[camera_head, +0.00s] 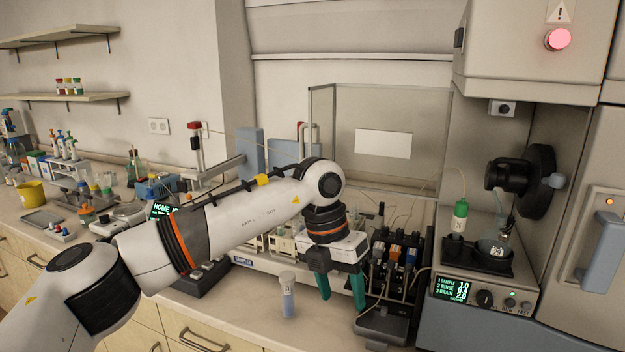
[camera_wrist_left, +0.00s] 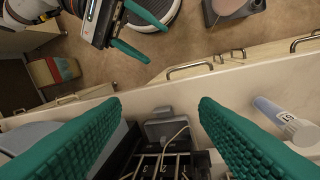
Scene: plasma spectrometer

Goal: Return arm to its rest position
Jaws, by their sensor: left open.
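My left arm reaches across the bench from the left in the head view. Its left gripper (camera_head: 341,302) points down with teal fingers apart and nothing between them. A capped-looking tube with bluish contents (camera_head: 288,298) stands upright on the bench to the left of the fingers, apart from them. The tube also shows at the right in the left wrist view (camera_wrist_left: 285,120), outside the fingers. My right gripper (camera_wrist_left: 143,36) shows at the top of the left wrist view, over the floor, its teal fingers apart and empty.
The spectrometer's sample unit (camera_head: 484,291) is at the right. A glass panel (camera_head: 390,110) stands behind. Drawers (camera_wrist_left: 215,68) line the bench front.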

